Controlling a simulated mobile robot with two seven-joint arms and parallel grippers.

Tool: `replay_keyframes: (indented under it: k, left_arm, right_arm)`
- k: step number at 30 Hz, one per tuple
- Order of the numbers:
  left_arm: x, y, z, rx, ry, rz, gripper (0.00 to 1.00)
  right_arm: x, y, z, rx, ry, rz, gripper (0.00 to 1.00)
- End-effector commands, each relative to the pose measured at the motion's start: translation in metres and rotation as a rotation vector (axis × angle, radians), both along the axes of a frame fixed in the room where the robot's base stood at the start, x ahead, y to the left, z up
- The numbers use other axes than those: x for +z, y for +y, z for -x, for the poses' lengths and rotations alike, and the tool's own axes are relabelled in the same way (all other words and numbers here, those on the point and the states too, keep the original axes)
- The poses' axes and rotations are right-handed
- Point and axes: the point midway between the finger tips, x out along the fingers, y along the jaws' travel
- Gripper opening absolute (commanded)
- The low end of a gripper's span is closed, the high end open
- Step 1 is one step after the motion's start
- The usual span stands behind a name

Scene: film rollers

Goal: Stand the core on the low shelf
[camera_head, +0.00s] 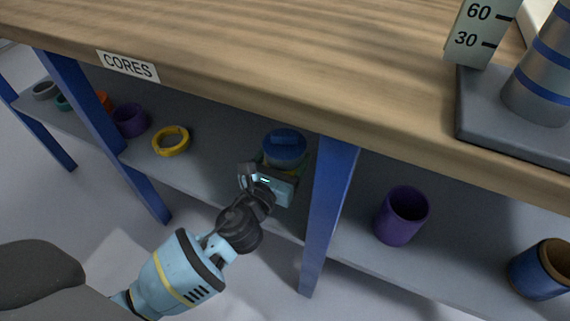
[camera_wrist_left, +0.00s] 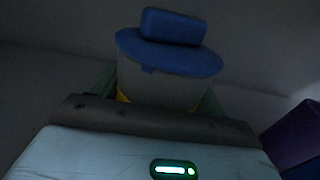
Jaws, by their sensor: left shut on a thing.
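The low shelf (camera_head: 220,133) is the grey board under the wooden table top. My left gripper (camera_head: 283,165) reaches in over it, left of the middle blue post. It is shut on a grey cylindrical piece with a blue top (camera_head: 285,144), which looks upright. In the left wrist view the grey body (camera_wrist_left: 155,85) carries a wide blue disc with a blue block (camera_wrist_left: 173,27) on it, and a bit of yellow shows low on its left. Its bottom is hidden by my gripper, so I cannot tell whether it touches the shelf. My right gripper is not in view.
A yellow ring (camera_head: 171,141), a purple core (camera_head: 130,120) and smaller rings stand left on the shelf. The blue post (camera_head: 327,205) is close right of my gripper. Beyond it stand another purple core (camera_head: 401,216) and a blue one (camera_head: 540,270). The table top overhangs.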

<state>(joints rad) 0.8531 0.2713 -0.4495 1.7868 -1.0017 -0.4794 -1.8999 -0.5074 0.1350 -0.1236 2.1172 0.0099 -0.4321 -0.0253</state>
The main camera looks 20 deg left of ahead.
Motion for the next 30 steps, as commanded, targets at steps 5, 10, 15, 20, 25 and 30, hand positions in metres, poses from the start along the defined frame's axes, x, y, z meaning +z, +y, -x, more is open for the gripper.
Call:
replay_keyframes:
  k: [5,10,15,20,25,30]
  left_arm:
    - [-0.027,0.000,0.000,0.000,0.005,0.002,0.47]
    - [-0.028,0.000,0.000,-0.001,0.001,0.000,0.47]
    - [-0.027,0.000,0.000,0.000,0.000,0.000,0.47]
    - [-0.031,0.000,0.000,0.000,0.002,-0.001,0.78]
    - [-0.030,0.000,0.000,0.000,0.002,0.000,0.95]
    - [-0.030,0.000,0.000,0.000,0.002,0.000,0.95]
  right_arm:
    - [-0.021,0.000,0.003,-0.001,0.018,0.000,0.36]
    - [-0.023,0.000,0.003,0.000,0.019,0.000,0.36]
    - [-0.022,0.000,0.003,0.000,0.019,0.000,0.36]
    - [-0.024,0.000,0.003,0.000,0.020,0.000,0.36]
    - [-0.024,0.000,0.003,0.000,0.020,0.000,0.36]
    - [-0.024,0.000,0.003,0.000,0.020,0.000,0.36]
